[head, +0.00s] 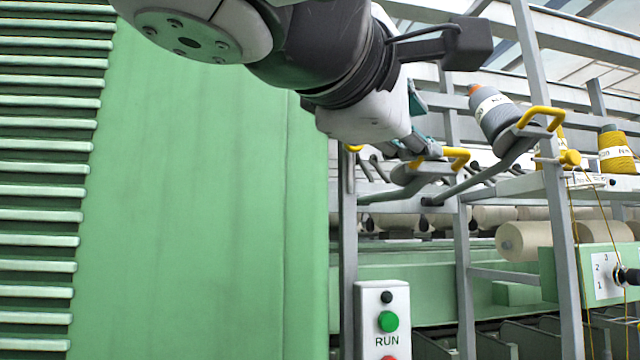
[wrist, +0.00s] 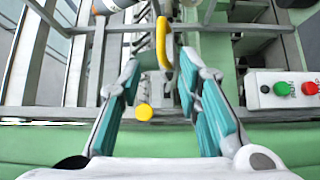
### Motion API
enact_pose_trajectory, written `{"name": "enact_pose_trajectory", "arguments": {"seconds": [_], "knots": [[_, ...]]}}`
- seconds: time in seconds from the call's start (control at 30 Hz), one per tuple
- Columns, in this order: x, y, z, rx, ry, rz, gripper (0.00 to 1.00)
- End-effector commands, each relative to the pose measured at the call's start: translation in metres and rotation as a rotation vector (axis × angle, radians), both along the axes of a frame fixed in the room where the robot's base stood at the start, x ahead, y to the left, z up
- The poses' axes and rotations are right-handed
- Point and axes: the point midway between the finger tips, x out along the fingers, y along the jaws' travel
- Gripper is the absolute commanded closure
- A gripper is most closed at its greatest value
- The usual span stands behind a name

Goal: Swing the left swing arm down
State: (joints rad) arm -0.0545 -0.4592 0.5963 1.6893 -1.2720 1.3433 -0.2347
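The left swing arm (head: 400,188) is a grey bar with a flat pad and a yellow handle (head: 458,154) at its end. It sticks out from the frame below the right swing arm. My gripper (head: 424,147) is at this handle in the head view and partly covers the swing arm. In the wrist view, my gripper (wrist: 158,62) is open, with teal pads on both sides. The yellow handle (wrist: 161,42) shows between or just beyond the fingertips. I cannot tell whether they touch it. A round yellow knob (wrist: 143,112) shows between the fingers.
The right swing arm (head: 500,165) carries a grey yarn cone (head: 494,112) and has its own yellow handle (head: 542,117). Grey posts (head: 562,240) stand close by. A RUN button box (head: 382,318) is below. A large green panel (head: 200,200) fills the left.

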Motion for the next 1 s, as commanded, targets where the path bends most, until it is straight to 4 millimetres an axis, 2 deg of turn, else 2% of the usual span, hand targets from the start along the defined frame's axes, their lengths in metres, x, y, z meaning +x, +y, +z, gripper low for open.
{"name": "enact_pose_trajectory", "arguments": {"seconds": [0.4, 0.9, 0.93, 1.0], "knots": [[-0.018, 0.014, 0.003, 0.000, 0.000, -0.001, 0.69], [-0.019, 0.015, 0.002, 0.000, 0.000, -0.001, 0.69], [-0.019, 0.015, 0.002, 0.000, 0.000, -0.001, 0.71], [-0.019, 0.015, 0.003, 0.002, 0.004, 0.000, 0.87]]}}
